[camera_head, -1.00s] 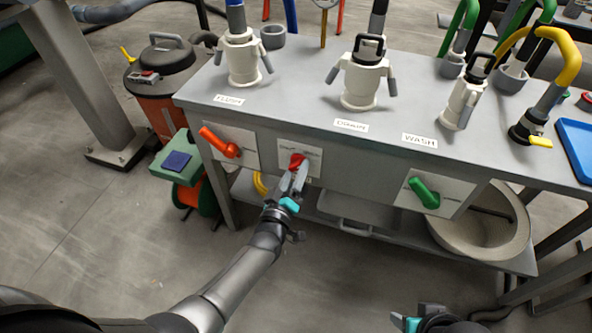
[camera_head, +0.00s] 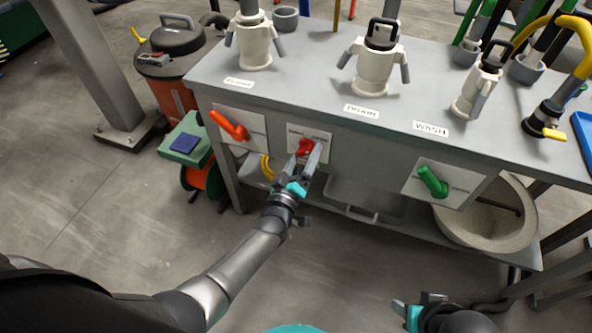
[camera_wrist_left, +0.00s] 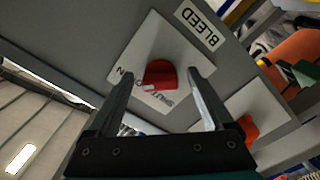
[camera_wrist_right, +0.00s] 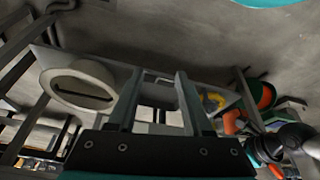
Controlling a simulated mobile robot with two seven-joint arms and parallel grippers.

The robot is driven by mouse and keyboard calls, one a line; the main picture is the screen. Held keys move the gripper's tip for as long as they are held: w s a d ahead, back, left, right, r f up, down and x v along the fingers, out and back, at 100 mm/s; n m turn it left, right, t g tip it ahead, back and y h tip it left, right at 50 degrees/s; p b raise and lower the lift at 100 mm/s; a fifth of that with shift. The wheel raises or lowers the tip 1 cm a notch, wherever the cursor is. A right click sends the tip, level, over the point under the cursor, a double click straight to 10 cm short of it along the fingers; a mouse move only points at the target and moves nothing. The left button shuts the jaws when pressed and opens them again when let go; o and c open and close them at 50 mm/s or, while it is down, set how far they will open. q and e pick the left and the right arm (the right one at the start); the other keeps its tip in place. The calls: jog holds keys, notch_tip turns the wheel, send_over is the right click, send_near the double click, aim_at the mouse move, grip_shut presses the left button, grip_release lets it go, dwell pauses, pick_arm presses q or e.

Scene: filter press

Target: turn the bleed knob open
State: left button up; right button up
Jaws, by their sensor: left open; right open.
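The red bleed knob (camera_head: 305,147) sits on a pale plate on the front panel of the grey bench. In the left wrist view the knob (camera_wrist_left: 160,75) lies between my left fingers, below the BLEED label (camera_wrist_left: 198,26). My left gripper (camera_head: 308,158) is open, with a finger on either side of the knob; a gap shows on both sides in the wrist view. Part of the plate's lettering is hidden by the knob and fingers. My right gripper (camera_wrist_right: 157,90) is open and empty, low in front of the bench; it shows at the bottom of the head view (camera_head: 415,310).
An orange-red handle (camera_head: 229,125) is left of the knob and a green handle (camera_head: 433,182) is right of it. Pale couplings (camera_head: 372,65) stand on the bench top. A round basin (camera_head: 490,228) is under the bench's right end. The floor in front is clear.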

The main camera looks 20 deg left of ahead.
pick_arm(q)
jog(key=s+p, duration=0.4)
jog(key=s, duration=1.1)
jog(key=shift+a+p, duration=0.25)
jog(key=shift+p, duration=0.15)
pick_arm(e)
jog(key=s+f+g, duration=0.1)
jog(key=s+f, duration=0.2)
jog(key=f, duration=0.6)
jog(key=shift+s+d+f+g, duration=0.35)
jog(key=shift+f+g, duration=0.05)
